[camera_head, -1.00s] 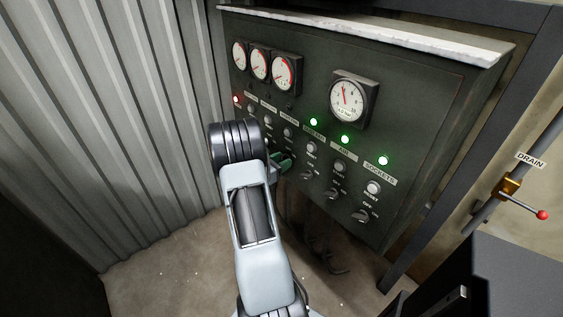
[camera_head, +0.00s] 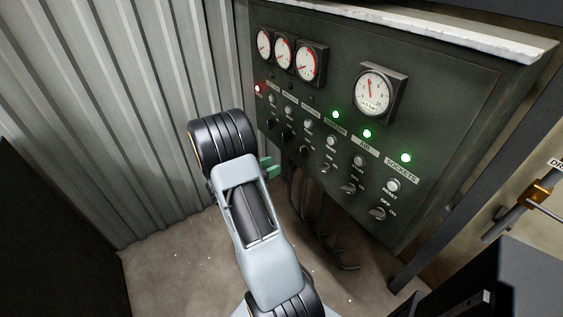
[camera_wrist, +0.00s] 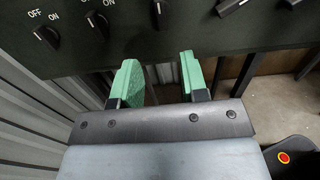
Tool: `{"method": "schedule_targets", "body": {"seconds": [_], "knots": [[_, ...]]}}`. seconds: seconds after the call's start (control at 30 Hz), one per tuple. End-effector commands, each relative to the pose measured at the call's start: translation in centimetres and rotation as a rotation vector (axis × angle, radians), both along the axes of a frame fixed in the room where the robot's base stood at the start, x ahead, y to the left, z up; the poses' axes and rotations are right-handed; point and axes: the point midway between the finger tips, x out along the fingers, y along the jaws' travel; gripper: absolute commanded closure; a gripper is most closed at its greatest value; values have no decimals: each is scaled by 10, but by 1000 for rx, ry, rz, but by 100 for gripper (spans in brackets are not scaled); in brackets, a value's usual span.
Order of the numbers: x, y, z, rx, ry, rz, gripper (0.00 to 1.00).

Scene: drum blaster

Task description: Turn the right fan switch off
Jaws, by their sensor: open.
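The dark green control panel (camera_head: 440,120) carries a lower row of black rotary switches. I cannot read which labels mark the fans, so I cannot tell which is the right fan switch. Left-hand switches (camera_head: 270,124) and (camera_head: 287,134) show beside my arm. In the wrist view, one switch (camera_wrist: 46,36) has OFF and ON marks, and another (camera_wrist: 97,22) is to its right; both knobs look tilted. My gripper (camera_wrist: 159,75) is open and empty, its green fingers below the switch row, apart from the knobs. In the head view, one green finger of my gripper (camera_head: 270,167) shows; my arm hides the rest.
Round gauges (camera_head: 310,64) and lit lamps sit higher on the panel: a red one (camera_head: 257,88) at left, green ones (camera_head: 367,133) at right. Cables (camera_head: 335,250) hang below. A corrugated wall (camera_head: 170,90) stands at left; an orange-brown valve (camera_head: 540,192) is at right.

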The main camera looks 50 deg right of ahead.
Motion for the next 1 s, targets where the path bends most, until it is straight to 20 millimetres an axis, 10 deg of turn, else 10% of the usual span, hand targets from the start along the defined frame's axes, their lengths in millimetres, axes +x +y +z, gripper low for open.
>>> {"method": "schedule_targets", "body": {"seconds": [1.0], "knots": [[-5,19,-17,64,-89,-48,60]]}}
